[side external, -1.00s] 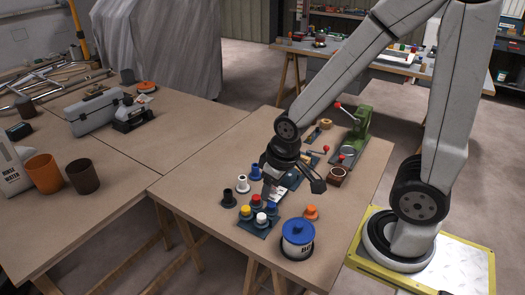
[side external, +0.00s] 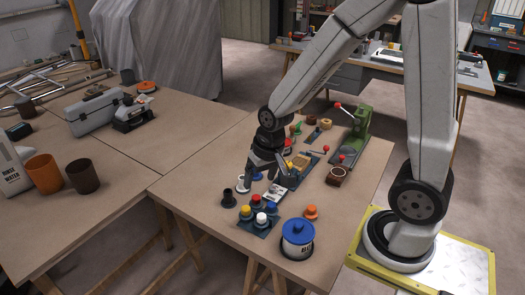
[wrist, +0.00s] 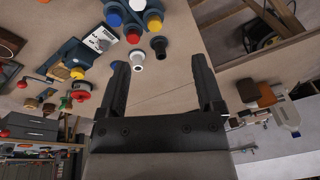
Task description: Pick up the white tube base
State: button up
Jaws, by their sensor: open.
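The white tube base (wrist: 137,58) stands upright on the table and shows in the wrist view beside the left finger's tip. My gripper (side external: 268,184) is open and empty, low over the table by the tube bases. In the wrist view my gripper (wrist: 160,62) has its two fingers spread wide; I cannot tell whether either touches the white tube base.
A block of coloured caps (side external: 259,227) stands in front of my gripper. A white pot with a blue lid (side external: 298,240) and an orange knob (side external: 311,211) are nearby. A green press (side external: 356,137) stands behind. Bare tabletop lies to the left.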

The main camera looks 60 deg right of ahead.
jog(key=w+d+f+m+y, duration=0.1)
jog(key=w+d+f+m, duration=0.55)
jog(key=w+m, duration=0.45)
jog(key=m+t+y, duration=0.1)
jog(key=m+y, duration=0.1)
jog(key=m, duration=0.9)
send_over(241, 182)
jog(key=s+d, duration=0.1)
jog(key=d, duration=0.2)
notch_tip(241, 182, down, 7)
jog(key=shift+s+f, duration=0.1)
jog(key=shift+f, duration=0.05)
jog(key=shift+x, duration=1.3)
jog(key=shift+x, duration=2.6)
jog(key=shift+d, duration=0.1)
grip_shut()
